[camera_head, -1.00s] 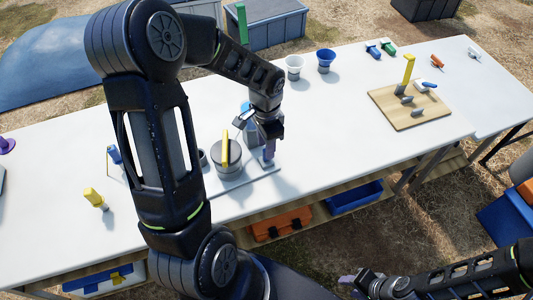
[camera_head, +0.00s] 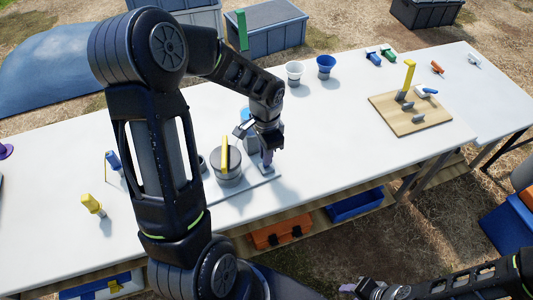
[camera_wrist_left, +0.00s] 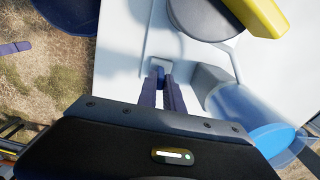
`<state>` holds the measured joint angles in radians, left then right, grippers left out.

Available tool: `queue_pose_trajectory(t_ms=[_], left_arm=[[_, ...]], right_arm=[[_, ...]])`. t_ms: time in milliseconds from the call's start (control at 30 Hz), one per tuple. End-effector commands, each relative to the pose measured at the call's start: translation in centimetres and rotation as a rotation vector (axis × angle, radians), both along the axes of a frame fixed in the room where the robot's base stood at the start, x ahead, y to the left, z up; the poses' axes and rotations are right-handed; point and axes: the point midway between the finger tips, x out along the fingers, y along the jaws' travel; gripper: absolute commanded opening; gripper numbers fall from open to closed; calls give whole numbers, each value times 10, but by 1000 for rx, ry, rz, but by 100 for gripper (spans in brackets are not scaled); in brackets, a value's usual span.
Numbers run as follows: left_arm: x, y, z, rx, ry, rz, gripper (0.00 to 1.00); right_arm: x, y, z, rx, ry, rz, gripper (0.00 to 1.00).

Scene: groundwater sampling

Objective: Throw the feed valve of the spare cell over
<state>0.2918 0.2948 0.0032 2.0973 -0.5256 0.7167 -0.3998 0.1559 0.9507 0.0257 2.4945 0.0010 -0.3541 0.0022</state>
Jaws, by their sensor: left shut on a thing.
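The cell assembly stands on a pale base plate (camera_head: 240,197). It has a grey round pot (camera_head: 228,173) with a yellow bar (camera_head: 225,152) across its top. A small valve (camera_head: 267,169) sits at the plate's right end; its pale square mount and dark blue part (camera_wrist_left: 160,73) show in the left wrist view. My left gripper (camera_head: 273,160) is above the valve, with its fingers (camera_wrist_left: 161,88) shut on it. The fingers hide much of the handle, so its exact angle is unclear. My right gripper (camera_head: 350,288) is low at the bottom edge, away from the table.
A white cup (camera_head: 294,73) and blue cup (camera_head: 326,66) are farther back. A wooden board (camera_head: 432,118) lies right. The table's front middle-right is clear.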

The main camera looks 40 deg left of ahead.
Motion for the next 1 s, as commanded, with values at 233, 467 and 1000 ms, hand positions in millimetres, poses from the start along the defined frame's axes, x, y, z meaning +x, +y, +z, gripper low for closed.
queue_pose_trajectory(t_ms=[233, 467, 1000], left_arm=[[0, 0, 0, 1, 0, 0, 0], [-3, -8, -8, 48, -25, -6, 0], [-16, -27, -10, 174, -92, 0, 0]], right_arm=[[0, 0, -1, 0, 0, 0, 38], [1, 0, -22, 2, -3, 0, 38], [2, 0, -64, 3, -8, 0, 38]])
